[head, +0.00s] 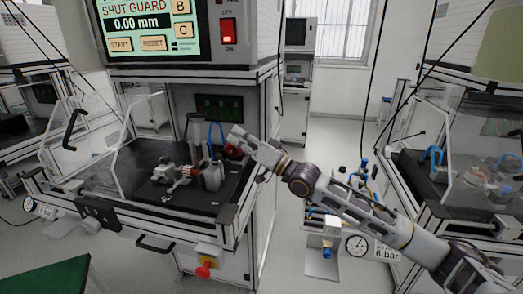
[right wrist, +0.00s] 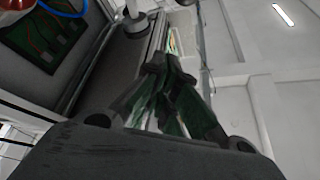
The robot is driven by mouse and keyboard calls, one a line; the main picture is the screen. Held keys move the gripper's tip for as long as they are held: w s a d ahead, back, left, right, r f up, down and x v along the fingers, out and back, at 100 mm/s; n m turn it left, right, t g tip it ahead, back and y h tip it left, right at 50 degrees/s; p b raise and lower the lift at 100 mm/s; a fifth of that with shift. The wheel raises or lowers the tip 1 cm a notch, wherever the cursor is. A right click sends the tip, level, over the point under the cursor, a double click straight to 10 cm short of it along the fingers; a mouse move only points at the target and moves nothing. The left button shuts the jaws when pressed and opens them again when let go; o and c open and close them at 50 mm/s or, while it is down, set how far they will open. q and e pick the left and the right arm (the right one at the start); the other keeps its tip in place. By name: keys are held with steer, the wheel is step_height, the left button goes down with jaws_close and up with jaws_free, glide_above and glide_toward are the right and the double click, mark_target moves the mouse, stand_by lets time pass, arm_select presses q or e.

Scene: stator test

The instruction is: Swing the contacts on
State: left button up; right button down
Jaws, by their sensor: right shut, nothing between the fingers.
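The test fixture (head: 180,172) stands on the black bed of the centre machine, with grey metal parts and a small copper-coloured piece. I cannot tell its contacts apart at this size. A grey upright block (head: 212,176) stands at its right, with a blue hose (head: 217,132) behind. My right gripper (head: 234,137) reaches in from the right, above the right side of the bed, close to a red rounded part (head: 233,152); I cannot tell whether they touch. In the right wrist view, its fingers (right wrist: 158,65) are together with nothing between them. My left gripper is not in view.
The clear guard (head: 95,165) with a black handle stands at the bed's left. The screen (head: 150,28) reads "SHUT GUARD" and "0.00 mm". The machine's right frame post stands close to my right arm. A red emergency button (head: 203,269) is at the front.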

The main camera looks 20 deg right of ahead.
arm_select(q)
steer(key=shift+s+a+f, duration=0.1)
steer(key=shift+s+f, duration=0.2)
arm_select(e)
steer(key=v, duration=0.8)
stand_by(0.3)
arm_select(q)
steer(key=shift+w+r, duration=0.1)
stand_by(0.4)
